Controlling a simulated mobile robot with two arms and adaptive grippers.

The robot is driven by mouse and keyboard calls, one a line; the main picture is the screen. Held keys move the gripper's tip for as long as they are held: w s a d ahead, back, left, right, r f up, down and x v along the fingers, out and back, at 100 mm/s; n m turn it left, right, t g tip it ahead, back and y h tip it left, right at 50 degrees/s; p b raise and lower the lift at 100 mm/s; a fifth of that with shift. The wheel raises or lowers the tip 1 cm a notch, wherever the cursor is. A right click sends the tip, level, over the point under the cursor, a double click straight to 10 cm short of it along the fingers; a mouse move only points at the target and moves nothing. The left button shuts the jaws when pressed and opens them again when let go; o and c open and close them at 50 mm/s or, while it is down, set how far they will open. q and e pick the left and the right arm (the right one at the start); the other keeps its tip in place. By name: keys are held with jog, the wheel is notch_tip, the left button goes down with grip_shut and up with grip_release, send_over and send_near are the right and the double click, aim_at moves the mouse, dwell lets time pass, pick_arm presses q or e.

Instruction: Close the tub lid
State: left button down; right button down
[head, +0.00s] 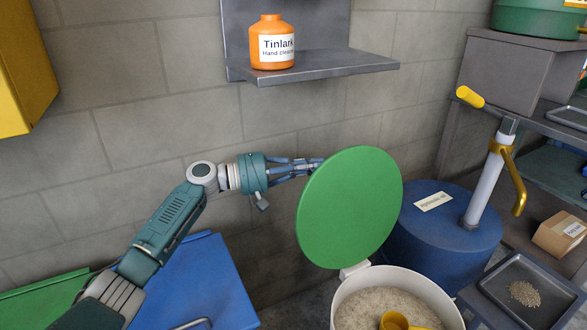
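A round green lid (350,208) stands raised, nearly upright, at the back of a white tub (345,300). A pale hinge piece (354,270) shows at the lid's foot. The open tub holds a pale grainy material (378,300) and a yellow scoop or cup (397,321), cut off by the lower picture edge. My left gripper (318,163) reaches in from the left, with its fingertips at the lid's upper left edge. I cannot tell whether they touch it or lie behind it, nor how far the fingers are apart. My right gripper is not in view.
A blue drum (440,235) with a hand pump (485,180) stands right behind the tub. A wall shelf (330,66) with an orange bottle (272,45) is above. A dark tray (535,290) and a cardboard box (560,233) lie right. A blue bin (200,285) is lower left.

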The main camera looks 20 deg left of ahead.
pick_arm(q)
jog(key=s+d, duration=0.2)
jog(key=d, duration=0.1)
jog(key=shift+s+d+r, duration=0.1)
jog(key=shift+s+d, duration=0.05)
jog(key=shift+d, duration=0.05)
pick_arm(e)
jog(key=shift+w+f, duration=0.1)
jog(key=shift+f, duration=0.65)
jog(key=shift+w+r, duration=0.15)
